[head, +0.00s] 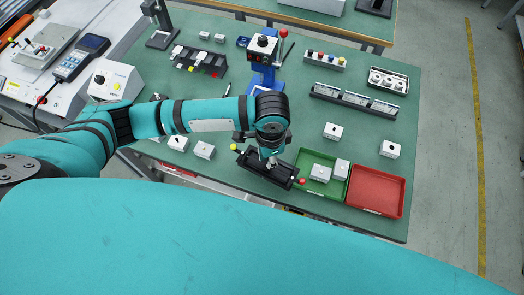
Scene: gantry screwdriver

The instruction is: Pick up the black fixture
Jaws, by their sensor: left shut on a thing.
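The black fixture (285,175) is a dark, long block near the front middle of the green table, with a yellow end piece at its upper left and a red one at its lower right. My left gripper (270,162) reaches down over its middle and is shut on it. The fingertips are small and partly hidden by the wrist. I cannot tell whether the fixture is lifted off the table. My right gripper is not in view.
A green tray (302,185) with white blocks and a red empty tray (376,209) lie right of the fixture. A blue press (262,73) stands behind. White blocks (204,150) sit to the left. A black rack (352,99) is at the back right.

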